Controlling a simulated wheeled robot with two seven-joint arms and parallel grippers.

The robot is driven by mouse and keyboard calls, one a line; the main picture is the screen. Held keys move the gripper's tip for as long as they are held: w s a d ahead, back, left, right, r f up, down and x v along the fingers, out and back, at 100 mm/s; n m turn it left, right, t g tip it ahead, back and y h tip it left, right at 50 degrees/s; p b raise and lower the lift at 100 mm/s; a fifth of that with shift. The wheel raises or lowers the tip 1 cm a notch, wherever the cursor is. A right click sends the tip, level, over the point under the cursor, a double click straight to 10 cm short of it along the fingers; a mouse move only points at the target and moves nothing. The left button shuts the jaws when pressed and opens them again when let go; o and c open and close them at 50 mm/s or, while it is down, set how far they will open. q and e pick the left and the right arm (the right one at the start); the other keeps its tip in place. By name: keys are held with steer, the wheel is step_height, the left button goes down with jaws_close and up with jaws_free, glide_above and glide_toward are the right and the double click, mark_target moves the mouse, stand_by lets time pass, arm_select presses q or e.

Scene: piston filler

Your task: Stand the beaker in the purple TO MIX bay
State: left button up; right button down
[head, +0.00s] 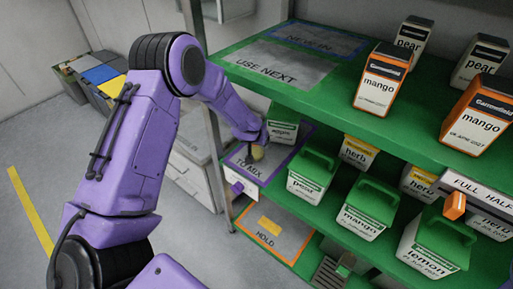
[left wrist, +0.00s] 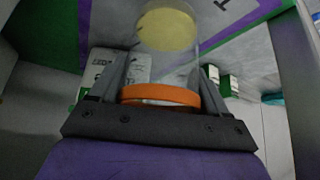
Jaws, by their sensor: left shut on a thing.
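The clear beaker (left wrist: 165,60) has an orange band and a pale yellow round area at its far end. My left gripper (left wrist: 160,95) is shut on it, with a finger on each side near the band. In the head view the yellowish end of the beaker (head: 257,153) shows below my left gripper (head: 255,138), over the back part of the purple-edged TO MIX bay (head: 240,178) on the middle green shelf. I cannot tell whether the beaker touches the bay. My right gripper is in neither view.
The upper shelf (head: 310,95) overhangs, and a grey post (head: 217,150) stands at left. The HOLD bay (head: 280,238) lies below.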

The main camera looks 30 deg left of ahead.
arm_select(q)
step_height(320, 180, down, 3)
steer(key=shift+a+f+b, duration=0.1)
steer(key=shift+b, duration=0.7)
steer(key=shift+f, duration=0.25)
steer(key=shift+w+r, duration=0.1)
steer(key=shift+w, duration=0.05)
steer(key=o, duration=1.1)
